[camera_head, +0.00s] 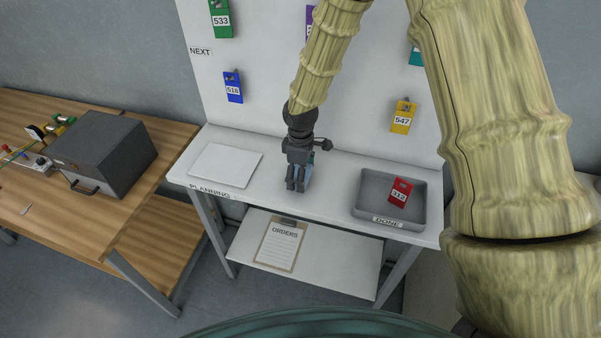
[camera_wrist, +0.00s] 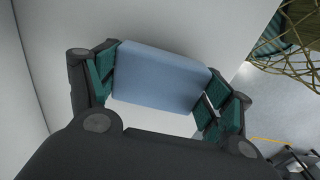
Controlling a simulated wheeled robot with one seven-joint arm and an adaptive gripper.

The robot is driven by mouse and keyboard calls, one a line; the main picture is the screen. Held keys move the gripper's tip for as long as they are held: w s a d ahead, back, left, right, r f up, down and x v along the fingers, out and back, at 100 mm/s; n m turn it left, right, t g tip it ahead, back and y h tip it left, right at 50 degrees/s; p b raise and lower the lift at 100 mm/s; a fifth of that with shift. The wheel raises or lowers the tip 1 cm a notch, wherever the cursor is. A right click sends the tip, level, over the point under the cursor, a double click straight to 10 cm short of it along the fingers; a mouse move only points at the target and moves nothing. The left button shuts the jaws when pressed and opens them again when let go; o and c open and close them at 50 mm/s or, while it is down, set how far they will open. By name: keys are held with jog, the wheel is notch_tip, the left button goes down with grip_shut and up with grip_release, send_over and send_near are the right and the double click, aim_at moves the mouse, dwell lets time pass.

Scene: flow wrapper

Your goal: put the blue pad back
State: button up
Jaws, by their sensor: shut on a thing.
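My gripper (camera_head: 297,184) is shut on the blue pad (camera_wrist: 158,78), a light blue block. In the wrist view the pad lies between the two teal-padded fingers, touching both. In the head view the pad (camera_head: 308,177) is mostly hidden behind the gripper, over the white planning table (camera_head: 265,183), between the white sheet and the grey tray. I cannot tell whether the pad touches the table top.
A flat white sheet (camera_head: 225,165) lies left on the table. A grey DONE tray (camera_head: 368,203) holding a red tag (camera_head: 400,190) stands right. Numbered tags, including a blue one (camera_head: 232,86) and a yellow one (camera_head: 403,116), hang on the board behind. An ORDERS clipboard (camera_head: 280,246) lies on the lower shelf.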

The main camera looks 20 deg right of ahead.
jog(key=shift+f, duration=0.5)
jog(key=shift+f, duration=0.15)
jog(key=o, duration=1)
jog(key=shift+c, duration=0.2)
jog(key=shift+r, duration=0.25)
notch_tip(320, 180, up, 12)
jog(key=b, duration=0.4)
jog(key=shift+s+f, duration=0.1)
jog(key=shift+f, duration=0.05)
